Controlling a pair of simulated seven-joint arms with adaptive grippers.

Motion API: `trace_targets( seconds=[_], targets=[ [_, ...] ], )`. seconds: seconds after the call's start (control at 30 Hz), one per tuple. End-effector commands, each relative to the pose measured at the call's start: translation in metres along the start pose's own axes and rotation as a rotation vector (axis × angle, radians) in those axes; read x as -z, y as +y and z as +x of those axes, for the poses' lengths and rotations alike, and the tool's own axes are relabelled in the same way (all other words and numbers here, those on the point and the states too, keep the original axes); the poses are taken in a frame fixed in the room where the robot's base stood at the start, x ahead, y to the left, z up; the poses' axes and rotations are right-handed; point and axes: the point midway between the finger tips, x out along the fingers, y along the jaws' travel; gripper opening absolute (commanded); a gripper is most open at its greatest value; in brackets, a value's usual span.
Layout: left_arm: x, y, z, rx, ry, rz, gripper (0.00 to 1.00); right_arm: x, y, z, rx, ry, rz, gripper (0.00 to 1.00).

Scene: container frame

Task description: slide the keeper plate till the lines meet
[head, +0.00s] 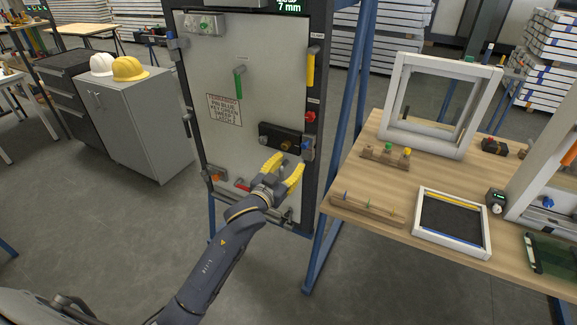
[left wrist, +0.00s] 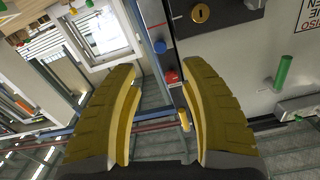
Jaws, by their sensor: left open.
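A grey keeper plate (head: 308,154) with a blue knob sits on the dark frame post, beside the black latch box (head: 281,138) on the grey door panel (head: 215,125). In the left wrist view, which is turned over, the blue knob (left wrist: 160,47) shows beyond the fingers with the latch box (left wrist: 215,14). My left gripper (head: 286,168) has yellow padded fingers, spread and empty, in front of the latch box and keeper. It also shows in the left wrist view (left wrist: 160,105). My right gripper is not in view.
A display (head: 290,6) above the door reads 7 mm. Green (head: 239,83) and yellow (head: 310,68) handles and a red knob (head: 310,117) stick out nearby. A blue stand leg (head: 350,100) and a wooden table (head: 375,190) with frames stand right.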

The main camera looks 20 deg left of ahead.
Motion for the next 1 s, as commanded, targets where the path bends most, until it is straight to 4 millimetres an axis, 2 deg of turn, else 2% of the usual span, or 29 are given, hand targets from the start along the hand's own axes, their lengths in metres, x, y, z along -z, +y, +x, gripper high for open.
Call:
trace_targets(
  seconds=[0.23,0.27,0.33,0.6,0.7,0.87,1.0],
  targets=[
    [0.0,0.0,-0.001,0.0,0.0,0.0,0.44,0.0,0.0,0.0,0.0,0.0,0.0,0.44],
    [0.0,0.0,-0.001,0.0,0.0,0.0,0.47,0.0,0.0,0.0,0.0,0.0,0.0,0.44],
    [0.0,0.0,-0.003,0.0,0.0,0.0,0.44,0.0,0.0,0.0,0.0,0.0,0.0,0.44],
    [0.0,0.0,-0.05,-0.001,0.0,-0.001,0.44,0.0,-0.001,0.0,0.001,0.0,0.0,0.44],
    [0.001,-0.001,-0.057,0.0,0.001,0.0,0.44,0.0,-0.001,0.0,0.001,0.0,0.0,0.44],
    [0.001,-0.001,-0.045,0.0,0.001,0.0,0.44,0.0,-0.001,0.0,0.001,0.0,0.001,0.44],
    [0.002,0.0,-0.023,0.0,0.002,-0.001,0.44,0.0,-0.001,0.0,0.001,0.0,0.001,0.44]
  ],
)
